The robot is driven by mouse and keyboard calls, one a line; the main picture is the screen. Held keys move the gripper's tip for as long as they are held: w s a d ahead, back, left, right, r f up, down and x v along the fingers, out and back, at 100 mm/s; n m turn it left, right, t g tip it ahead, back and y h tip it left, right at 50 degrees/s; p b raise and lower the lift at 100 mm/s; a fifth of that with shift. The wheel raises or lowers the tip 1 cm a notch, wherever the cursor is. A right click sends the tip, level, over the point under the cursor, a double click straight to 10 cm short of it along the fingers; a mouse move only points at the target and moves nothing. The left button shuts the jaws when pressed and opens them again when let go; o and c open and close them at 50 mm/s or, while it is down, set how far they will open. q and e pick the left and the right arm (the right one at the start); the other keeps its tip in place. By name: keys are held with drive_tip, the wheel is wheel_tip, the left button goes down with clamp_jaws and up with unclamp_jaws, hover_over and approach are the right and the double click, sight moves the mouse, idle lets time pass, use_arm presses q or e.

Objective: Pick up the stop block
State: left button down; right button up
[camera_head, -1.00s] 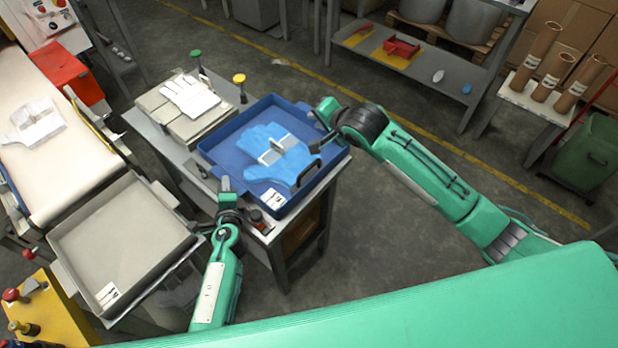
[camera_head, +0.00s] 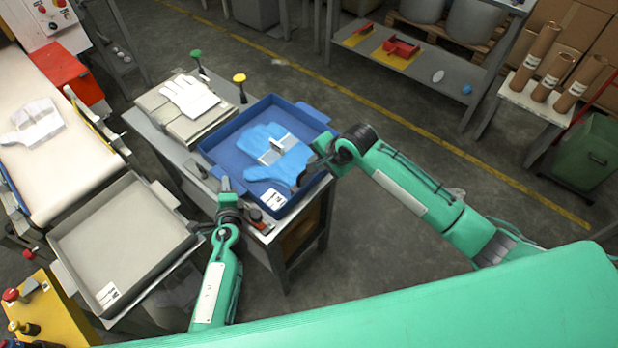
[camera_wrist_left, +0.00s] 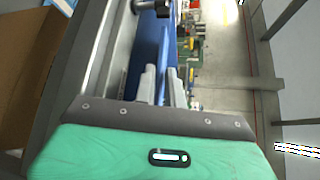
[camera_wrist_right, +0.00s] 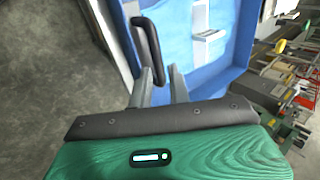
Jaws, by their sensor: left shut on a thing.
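A small grey-white block with an upright fin (camera_head: 277,147), which looks like the stop block, rests on the blue gloves (camera_head: 262,140) in the blue tray (camera_head: 225,155). Neither gripper touches it. My left gripper (camera_head: 224,184) is at the tray's near left side; in the left wrist view its fingers (camera_wrist_left: 162,85) are shut on the blue tray wall. My right gripper (camera_head: 312,165) is at the tray's right side. In the right wrist view its fingers (camera_wrist_right: 162,80) are apart, with the lower end of a black handle (camera_wrist_right: 148,48) close between them.
The tray stands on a small table (camera_head: 150,125) beside a grey stack with white gloves (camera_head: 190,97). Green and yellow knobs (camera_head: 239,79) stand behind. A grey empty tray (camera_head: 120,235) and a conveyor (camera_head: 50,160) are at the left. The floor at the right is open.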

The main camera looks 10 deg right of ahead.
drive_tip(key=shift+x, duration=2.3)
drive_tip(key=shift+s+a+f, duration=0.1)
drive_tip(key=shift+s, duration=0.05)
clamp_jaws()
